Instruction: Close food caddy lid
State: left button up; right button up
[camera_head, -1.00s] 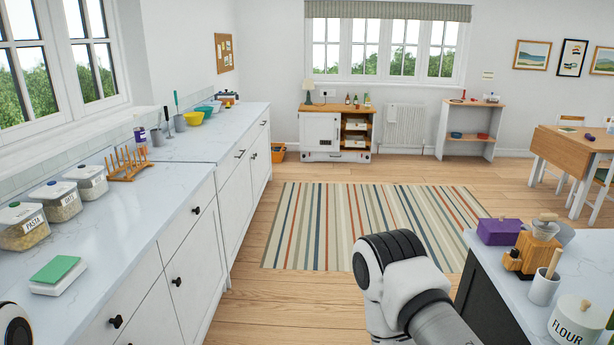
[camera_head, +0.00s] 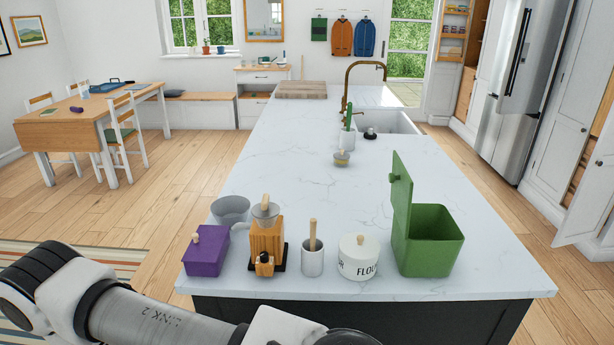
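The food caddy (camera_head: 430,243) is a green square bin near the front right corner of the white marble island. Its green lid (camera_head: 402,198) stands upright, open, along the bin's left side. Part of one of my arms crosses the bottom left of the head view, but no gripper fingers show. Neither gripper is in view, so I cannot see where they are relative to the caddy.
Left of the caddy stand a flour jar (camera_head: 358,257), a utensil pot (camera_head: 312,262), a wooden grinder (camera_head: 267,245), a purple box (camera_head: 206,252) and a grey bucket (camera_head: 231,211). The island top (camera_head: 300,170) is mostly clear behind them. A sink (camera_head: 390,121) lies farther back.

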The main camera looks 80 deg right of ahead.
aim_at(402, 188)
jog(key=i+j+z, duration=0.1)
jog(key=z, duration=3.05)
jog(key=j, duration=0.15)
